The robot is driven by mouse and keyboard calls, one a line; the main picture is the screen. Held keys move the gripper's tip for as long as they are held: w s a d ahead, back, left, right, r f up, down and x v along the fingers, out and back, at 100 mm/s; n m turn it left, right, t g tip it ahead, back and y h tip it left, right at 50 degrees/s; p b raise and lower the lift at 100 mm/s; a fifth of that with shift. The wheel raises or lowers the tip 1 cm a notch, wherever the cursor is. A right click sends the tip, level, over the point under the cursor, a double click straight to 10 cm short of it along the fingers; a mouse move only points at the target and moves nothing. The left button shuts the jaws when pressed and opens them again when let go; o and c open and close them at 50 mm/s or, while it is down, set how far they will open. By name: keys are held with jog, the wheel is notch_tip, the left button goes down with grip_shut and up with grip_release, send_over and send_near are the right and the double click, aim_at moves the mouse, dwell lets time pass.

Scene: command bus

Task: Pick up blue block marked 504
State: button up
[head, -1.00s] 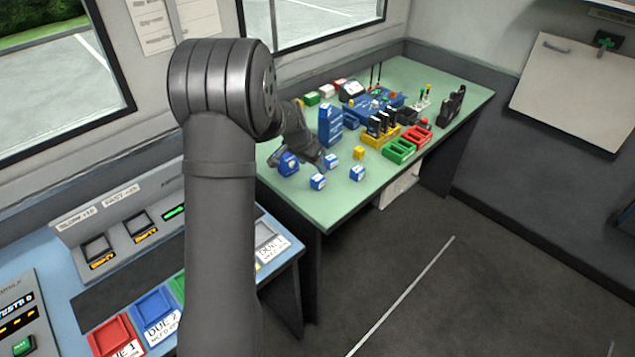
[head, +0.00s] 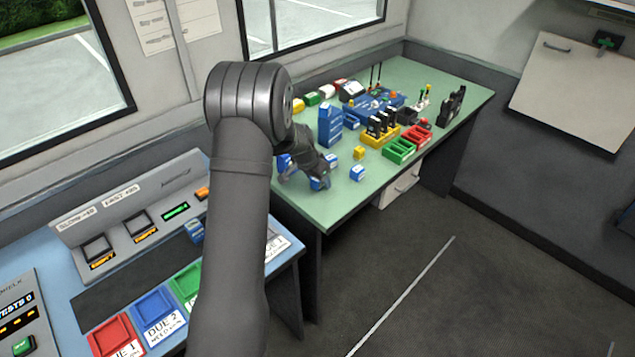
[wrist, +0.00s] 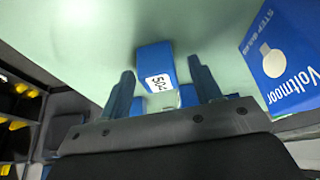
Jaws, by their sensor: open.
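The blue block marked 504 (wrist: 154,62) shows in the wrist view, its white label facing me. It lies in line with the space between the two fingers of my gripper (wrist: 161,66), which is open and empty. I cannot tell how far ahead of the fingertips it is. In the head view my gripper (head: 304,174) is low over the left front of the green table, close to a partly covered blue block (head: 318,184). The labels are too small to read there, so I cannot tell which block is 504.
Another blue block (head: 357,173) and a yellow block (head: 359,153) lie to the right on the green table (head: 335,212). A tall blue box (head: 330,124) stands behind them; its side reading Voltmoor (wrist: 282,55) fills the right of the wrist view. Green trays (head: 400,151) stand further right.

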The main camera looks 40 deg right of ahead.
jog(key=c, duration=1.1)
jog(key=shift+o, duration=0.2)
jog(key=shift+r, duration=0.15)
